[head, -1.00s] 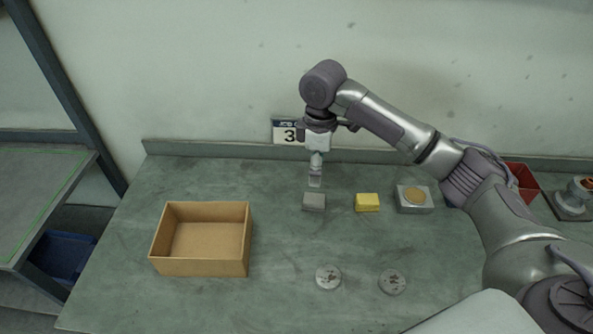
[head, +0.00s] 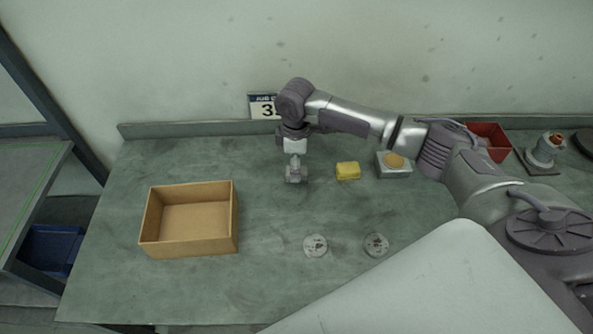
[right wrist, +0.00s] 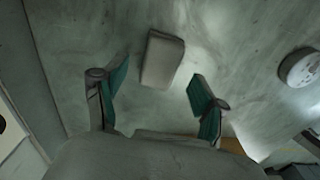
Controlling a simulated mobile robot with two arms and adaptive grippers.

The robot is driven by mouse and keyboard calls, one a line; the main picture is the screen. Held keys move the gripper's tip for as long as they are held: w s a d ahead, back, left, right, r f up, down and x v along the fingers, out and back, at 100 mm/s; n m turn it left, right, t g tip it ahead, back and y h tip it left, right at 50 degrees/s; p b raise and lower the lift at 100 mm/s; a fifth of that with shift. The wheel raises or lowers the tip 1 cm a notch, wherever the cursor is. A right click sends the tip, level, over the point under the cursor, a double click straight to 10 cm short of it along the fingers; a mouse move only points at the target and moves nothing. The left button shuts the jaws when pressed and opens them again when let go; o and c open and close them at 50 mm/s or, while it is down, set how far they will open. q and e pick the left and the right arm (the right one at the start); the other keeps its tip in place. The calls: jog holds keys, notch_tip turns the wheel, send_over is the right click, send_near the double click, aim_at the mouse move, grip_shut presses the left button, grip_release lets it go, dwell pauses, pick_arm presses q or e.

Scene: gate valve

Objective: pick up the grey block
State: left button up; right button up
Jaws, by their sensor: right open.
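The grey block (right wrist: 162,60) shows in the right wrist view, lying on the table between and just beyond the two fingertips, with space on both sides. My right gripper (right wrist: 159,76) is open and empty, with teal finger pads facing each other. In the head view my right gripper (head: 296,172) points down at the block's place and covers most or all of the block. Whether the fingers touch the block cannot be told. My left gripper is in neither view.
A yellow block (head: 348,171) and a grey square base with a tan disc (head: 394,164) stand to the right. Two round grey discs (head: 315,246) (head: 376,245) lie in front. An open cardboard box (head: 188,246) is at left. A red bin (head: 487,142) is at back right.

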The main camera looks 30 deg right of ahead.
notch_tip(320, 180, down, 2)
jog(key=shift+f, duration=0.25)
jog(key=c, duration=1.3)
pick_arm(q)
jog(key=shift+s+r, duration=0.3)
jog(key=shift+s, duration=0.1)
pick_arm(e)
jog(key=shift+c, duration=0.2)
jog(key=shift+r, duration=0.15)
jog(key=r, duration=0.1)
jog(key=r+b, duration=0.1)
jog(key=r, duration=0.2)
jog(key=shift+s+d, duration=0.1)
jog(key=shift+s, duration=0.2)
pick_arm(q)
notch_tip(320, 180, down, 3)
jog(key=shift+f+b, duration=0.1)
jog(key=shift+b, duration=0.85)
pick_arm(e)
jog(key=s+d+r, duration=0.1)
jog(key=s+r, duration=0.5)
jog(key=s, duration=0.5)
jog(key=shift+d+r, duration=0.2)
jog(key=shift+r, duration=0.2)
